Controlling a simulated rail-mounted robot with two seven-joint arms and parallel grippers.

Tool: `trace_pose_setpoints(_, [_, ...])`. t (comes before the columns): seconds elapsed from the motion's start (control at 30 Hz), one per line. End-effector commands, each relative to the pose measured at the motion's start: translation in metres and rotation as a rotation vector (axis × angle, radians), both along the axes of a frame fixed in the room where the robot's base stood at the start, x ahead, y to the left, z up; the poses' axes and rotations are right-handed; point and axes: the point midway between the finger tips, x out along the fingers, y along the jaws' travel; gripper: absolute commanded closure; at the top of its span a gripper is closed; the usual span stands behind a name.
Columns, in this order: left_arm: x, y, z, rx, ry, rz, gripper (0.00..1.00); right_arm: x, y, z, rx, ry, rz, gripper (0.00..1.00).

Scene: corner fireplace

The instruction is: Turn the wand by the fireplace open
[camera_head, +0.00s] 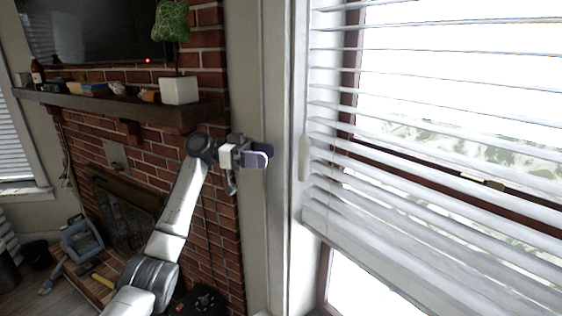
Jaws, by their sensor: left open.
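The wand (304,158) is a slim white piece hanging upright at the left edge of the white window blind (430,190). Its thicker lower end shows against the window frame. My left gripper (262,155) is open and empty, with its purple-grey fingers pointing right toward the wand. A gap shows between the fingertips and the wand in the picture; how far apart they are in depth I cannot tell. The blind's slats are tilted, with bright outdoors showing between them. My right gripper is not in view.
The brick fireplace (215,222) stands behind my left arm, with a dark mantel (110,108) holding a white pot (179,90) and small items. A dark screen (95,30) hangs above. A blue-grey object (82,240) is on the floor at lower left.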

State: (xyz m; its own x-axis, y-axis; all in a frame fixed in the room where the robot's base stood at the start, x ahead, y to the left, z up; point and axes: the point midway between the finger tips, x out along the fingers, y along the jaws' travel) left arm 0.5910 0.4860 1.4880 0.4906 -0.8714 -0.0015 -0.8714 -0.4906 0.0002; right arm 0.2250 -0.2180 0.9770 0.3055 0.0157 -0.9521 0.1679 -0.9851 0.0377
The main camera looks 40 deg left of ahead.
Motion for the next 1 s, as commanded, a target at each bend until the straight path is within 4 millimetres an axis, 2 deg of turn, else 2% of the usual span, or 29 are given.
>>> trace_pose_setpoints(0.1, [-0.006,0.010,0.000,-0.001,0.000,0.000,0.47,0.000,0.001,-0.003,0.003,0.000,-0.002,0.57])
trace_pose_setpoints(0.3, [-0.010,0.017,0.000,0.000,0.000,-0.001,0.47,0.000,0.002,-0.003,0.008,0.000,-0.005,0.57])
trace_pose_setpoints(0.9, [-0.010,0.017,0.000,0.000,0.001,-0.001,0.47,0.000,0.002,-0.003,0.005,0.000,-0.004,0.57])
trace_pose_setpoints(1.0, [-0.007,0.012,-0.009,0.012,0.019,-0.001,0.47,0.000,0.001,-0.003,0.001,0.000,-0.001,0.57])
